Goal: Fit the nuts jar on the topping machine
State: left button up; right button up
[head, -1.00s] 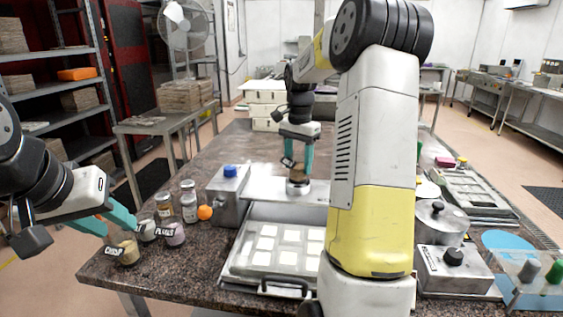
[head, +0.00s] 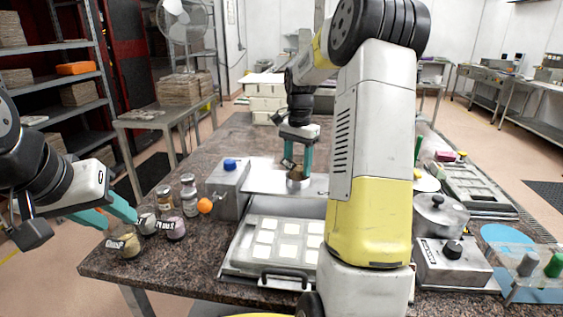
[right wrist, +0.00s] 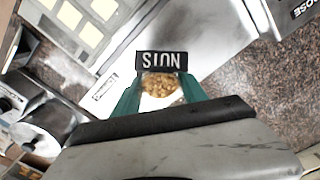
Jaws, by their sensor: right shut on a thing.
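The nuts jar (head: 297,183) is held by my right gripper (head: 299,172) at the flat plate of the topping machine. In the right wrist view its dark NUTS label (right wrist: 161,61) appears upside down, with brown nut pieces (right wrist: 162,88) between the teal fingers. The topping machine (head: 229,192) is a grey metal box with a blue knob, an orange knob and a plate reaching right. Whether the jar is seated in the plate is hidden. My left gripper (head: 121,221) is open and empty, close above the front labelled jar (head: 126,245).
A mould tray (head: 240,262) with pale squares lies in front of and below the plate. A metal pot (head: 441,215) and a knobbed control box (head: 453,270) stand at right.

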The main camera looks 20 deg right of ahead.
jog(key=o, duration=1.5)
notch_tip(320, 180, up, 8)
jog(key=shift+f, duration=0.1)
jog(key=s+a+r+n+t, duration=0.2)
jog(key=s+a+r+n, duration=0.15)
jog(key=s, duration=0.25)
jog(key=s+a+r+n+t, duration=0.1)
jog(key=s+a+r+n, duration=0.15)
jog(key=s+a, duration=0.35)
jog(key=s+a+f+n+t, duration=0.1)
jog(key=s+n, duration=0.1)
jog(key=s, duration=0.2)
jog(key=s+a+f+n+t+y, duration=0.1)
jog(key=s+a+n, duration=0.1)
jog(key=s, duration=0.3)
jog(key=s+a+f+n+t+y, duration=0.1)
jog(key=s+f, duration=0.1)
jog(key=s, duration=0.2)
jog(key=shift+s+a+n, duration=0.2)
jog(key=shift+s+n, duration=0.15)
jog(key=shift+n, duration=0.05)
